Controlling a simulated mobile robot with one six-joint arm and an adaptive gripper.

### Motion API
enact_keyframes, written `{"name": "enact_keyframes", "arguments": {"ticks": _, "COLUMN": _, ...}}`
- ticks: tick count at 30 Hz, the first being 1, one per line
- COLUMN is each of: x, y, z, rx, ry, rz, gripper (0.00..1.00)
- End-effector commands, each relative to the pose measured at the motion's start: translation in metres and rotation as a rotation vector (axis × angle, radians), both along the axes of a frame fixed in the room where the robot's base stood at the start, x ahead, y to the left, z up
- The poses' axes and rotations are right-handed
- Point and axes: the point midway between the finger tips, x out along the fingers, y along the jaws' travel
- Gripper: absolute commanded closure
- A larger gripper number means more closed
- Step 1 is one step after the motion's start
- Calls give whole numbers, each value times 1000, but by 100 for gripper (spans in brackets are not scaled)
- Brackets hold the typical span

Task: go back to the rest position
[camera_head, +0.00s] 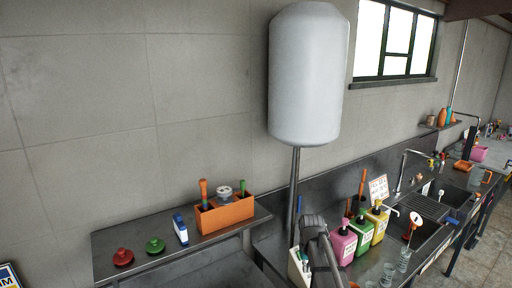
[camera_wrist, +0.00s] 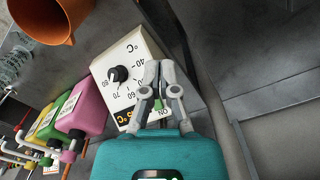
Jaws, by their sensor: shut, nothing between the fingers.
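My gripper (camera_wrist: 158,66) shows in the wrist view with its two grey fingers together and nothing between them. Its teal body (camera_wrist: 160,155) fills the bottom middle. The fingertips are in front of or beside the right part of a white control box (camera_wrist: 141,48) with a black knob (camera_wrist: 118,74) and a temperature scale. I cannot tell whether they touch it. In the head view the white box (camera_head: 298,270) is partly hidden behind a dark grey arm part, and my fingers cannot be made out.
A large grey tank (camera_head: 307,75) hangs on the wall above a thin pipe. Pink, green and yellow bottles (camera_head: 343,243) stand right of the arm. An orange box (camera_head: 225,213) sits on the left shelf with red and green knobs. A sink (camera_head: 430,238) lies farther right.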

Motion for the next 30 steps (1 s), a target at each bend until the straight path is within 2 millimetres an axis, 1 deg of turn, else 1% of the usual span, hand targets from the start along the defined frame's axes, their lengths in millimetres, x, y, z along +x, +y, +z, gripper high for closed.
{"name": "enact_keyframes", "arguments": {"ticks": 1, "x": -8, "y": 1, "z": -5, "rx": 0, "ry": 0, "rz": -1, "gripper": 100}}
{"name": "enact_keyframes", "arguments": {"ticks": 5, "x": -27, "y": 2, "z": -12, "rx": 0, "ry": 0, "rz": -7, "gripper": 100}}
{"name": "enact_keyframes", "arguments": {"ticks": 11, "x": -67, "y": 4, "z": -29, "rx": 0, "ry": 0, "rz": -19, "gripper": 100}}
{"name": "enact_keyframes", "arguments": {"ticks": 17, "x": -122, "y": 7, "z": -51, "rx": -1, "ry": 0, "rz": -34, "gripper": 100}}
{"name": "enact_keyframes", "arguments": {"ticks": 18, "x": -135, "y": 7, "z": -56, "rx": -1, "ry": 0, "rz": -38, "gripper": 100}}
{"name": "enact_keyframes", "arguments": {"ticks": 21, "x": -158, "y": 8, "z": -65, "rx": -1, "ry": 0, "rz": -46, "gripper": 100}}
{"name": "enact_keyframes", "arguments": {"ticks": 25, "x": -172, "y": 9, "z": -69, "rx": -1, "ry": 0, "rz": -53, "gripper": 100}}
{"name": "enact_keyframes", "arguments": {"ticks": 30, "x": -173, "y": 9, "z": -68, "rx": -1, "ry": 0, "rz": -55, "gripper": 100}}
